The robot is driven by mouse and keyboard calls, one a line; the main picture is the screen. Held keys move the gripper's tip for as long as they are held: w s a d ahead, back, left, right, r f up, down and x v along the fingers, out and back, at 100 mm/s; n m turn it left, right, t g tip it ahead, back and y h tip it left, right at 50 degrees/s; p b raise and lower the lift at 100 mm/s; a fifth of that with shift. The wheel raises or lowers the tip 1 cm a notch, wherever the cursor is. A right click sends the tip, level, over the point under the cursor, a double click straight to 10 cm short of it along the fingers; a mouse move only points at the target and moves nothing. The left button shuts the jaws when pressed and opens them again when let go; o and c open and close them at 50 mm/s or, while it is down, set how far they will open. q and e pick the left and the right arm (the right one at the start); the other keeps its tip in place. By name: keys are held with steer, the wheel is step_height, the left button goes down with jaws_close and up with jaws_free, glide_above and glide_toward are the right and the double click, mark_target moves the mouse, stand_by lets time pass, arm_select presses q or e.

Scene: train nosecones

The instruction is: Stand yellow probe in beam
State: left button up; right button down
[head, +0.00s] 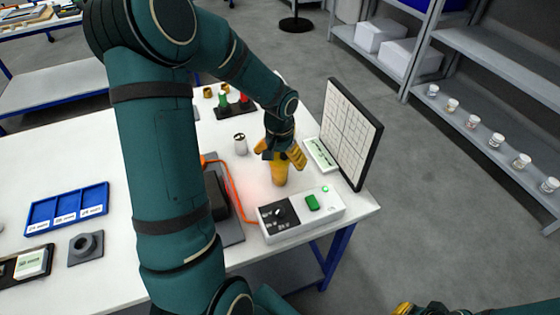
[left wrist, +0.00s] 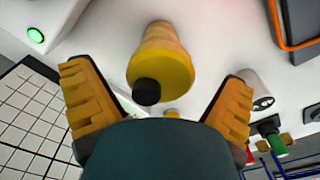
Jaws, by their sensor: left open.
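The yellow probe (head: 280,171) stands upright on the white table, in front of the gridded board. A faint reddish glow shows on the table just left of it; I cannot tell the beam's exact path. My left gripper (head: 281,155) is open above the probe's top. In the left wrist view, the probe (left wrist: 162,58) with its black tip lies between and beyond the spread fingers of the gripper (left wrist: 160,105), with clear gaps on both sides. My right gripper (head: 404,309) barely shows at the bottom edge, and its fingers are mostly cut off.
A white control box (head: 302,213) with a green button stands just in front of the probe. The gridded board (head: 351,134) stands at the right. A dark device with an orange cable (head: 234,188), a grey-white cylinder (head: 240,144) and a blue tray (head: 66,208) are to the left.

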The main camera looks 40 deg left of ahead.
arm_select(q)
step_height(320, 180, up, 10)
steer(key=shift+s+r+p, duration=0.1)
steer(key=shift+s+p, duration=0.05)
steer(key=shift+p, duration=0.6)
